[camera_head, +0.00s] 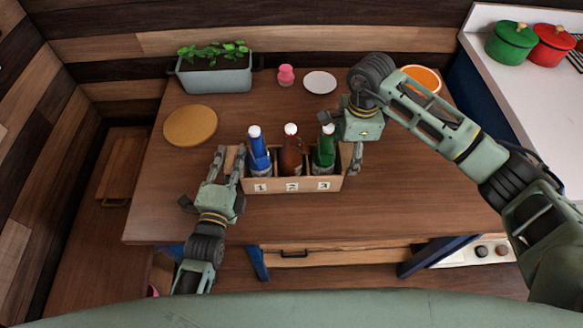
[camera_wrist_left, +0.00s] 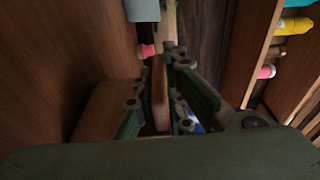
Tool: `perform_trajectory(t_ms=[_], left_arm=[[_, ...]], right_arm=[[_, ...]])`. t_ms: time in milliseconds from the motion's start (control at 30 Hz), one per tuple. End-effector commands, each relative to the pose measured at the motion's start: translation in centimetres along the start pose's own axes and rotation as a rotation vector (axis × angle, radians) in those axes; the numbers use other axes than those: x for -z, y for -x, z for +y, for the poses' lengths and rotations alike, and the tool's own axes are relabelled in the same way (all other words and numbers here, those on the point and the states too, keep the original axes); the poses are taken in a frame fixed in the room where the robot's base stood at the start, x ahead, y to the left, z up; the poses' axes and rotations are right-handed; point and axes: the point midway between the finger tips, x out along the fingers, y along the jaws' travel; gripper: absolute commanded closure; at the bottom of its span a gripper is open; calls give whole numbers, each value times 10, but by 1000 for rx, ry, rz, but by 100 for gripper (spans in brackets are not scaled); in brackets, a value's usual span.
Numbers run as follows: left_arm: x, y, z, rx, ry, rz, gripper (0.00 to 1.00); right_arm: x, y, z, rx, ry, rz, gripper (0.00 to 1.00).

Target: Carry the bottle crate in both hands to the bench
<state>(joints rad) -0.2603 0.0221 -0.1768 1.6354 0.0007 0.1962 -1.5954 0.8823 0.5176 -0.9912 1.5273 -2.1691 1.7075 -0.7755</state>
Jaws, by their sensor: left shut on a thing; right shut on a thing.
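The wooden bottle crate (camera_head: 275,184) is over the middle of the wooden table, its front marked 1, 2 and 3. A blue bottle (camera_head: 258,152), a brown bottle (camera_head: 291,157) and a green bottle (camera_head: 324,150) stand in its compartments, all with white caps. My left gripper (camera_head: 229,160) is shut on the crate's left end; in the left wrist view a wooden edge (camera_wrist_left: 160,92) sits between its fingers. My right gripper (camera_head: 352,158) is shut on the right end, partly hidden by its own wrist. Whether the crate touches the tabletop I cannot tell.
On the table (camera_head: 420,190) are a planter (camera_head: 214,77), a round tan board (camera_head: 190,125), a pink object (camera_head: 285,76), a white plate (camera_head: 320,82) and an orange dish (camera_head: 424,77). Green (camera_head: 510,43) and red pots (camera_head: 550,45) stand on the white counter at right.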

Motion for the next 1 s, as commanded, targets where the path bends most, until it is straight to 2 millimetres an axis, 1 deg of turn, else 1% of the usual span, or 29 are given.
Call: perform_trajectory(t_ms=[33, 133, 267, 300, 567, 1000], left_arm=[[0, 0, 1, -1, 0, 0, 100], [0, 0, 1, -1, -1, 0, 100], [0, 0, 1, -2, -1, 0, 100], [0, 0, -3, 6, -1, 0, 100], [0, 0, -9, 6, -1, 0, 100], [0, 0, -44, 5, -2, 0, 100]], right_arm=[[0, 0, 0, 2, 0, 0, 63], [0, 0, -1, 2, 0, 0, 71], [0, 0, -1, 2, -1, 0, 71], [0, 2, -2, 5, 0, -1, 71], [0, 8, -2, 6, -1, -1, 71], [0, 44, -2, 5, -1, -1, 71]])
